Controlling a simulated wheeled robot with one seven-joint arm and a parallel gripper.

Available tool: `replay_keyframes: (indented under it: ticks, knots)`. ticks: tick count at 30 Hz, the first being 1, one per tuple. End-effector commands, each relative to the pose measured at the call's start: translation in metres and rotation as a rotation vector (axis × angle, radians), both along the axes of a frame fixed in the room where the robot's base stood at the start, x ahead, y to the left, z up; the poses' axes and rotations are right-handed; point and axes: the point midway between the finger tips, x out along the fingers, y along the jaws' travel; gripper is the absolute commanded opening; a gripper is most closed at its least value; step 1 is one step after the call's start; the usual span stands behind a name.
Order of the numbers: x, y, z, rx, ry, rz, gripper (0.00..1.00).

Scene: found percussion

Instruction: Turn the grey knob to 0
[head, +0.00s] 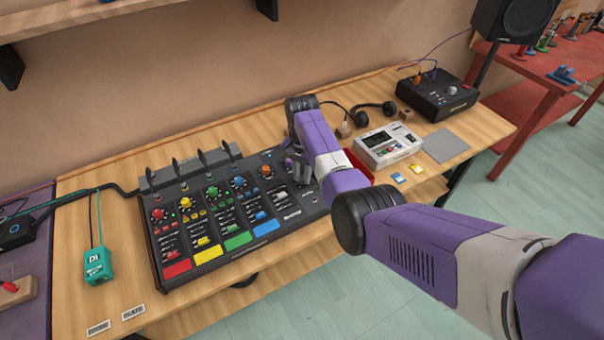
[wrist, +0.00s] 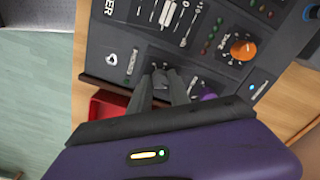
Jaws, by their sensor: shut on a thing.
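The grey knob (wrist: 160,69) sits on the black mixer panel (wrist: 118,50) in the wrist view, between my fingertips. My gripper (wrist: 161,80) is shut on it, one finger on each side, and hides part of it. The knob's pointer and any 0 mark cannot be made out. In the head view my gripper (head: 297,167) is over the right part of the mixer (head: 170,241), and I cannot make out the knob there.
An orange knob (wrist: 243,50) and a purple knob (wrist: 208,93) are near my gripper. A red box (head: 357,166) and a white device (head: 388,145) stand right of the mixer. Headphones (head: 374,112) lie behind.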

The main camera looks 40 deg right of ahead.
Motion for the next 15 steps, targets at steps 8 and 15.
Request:
replay_keyframes:
  ticks: [8,15]
  knots:
    - [0.0007,0.0002,0.0017,0.0,-0.001,0.264,0.0]
    - [0.0009,0.0006,0.0015,0.001,-0.002,0.492,0.0]
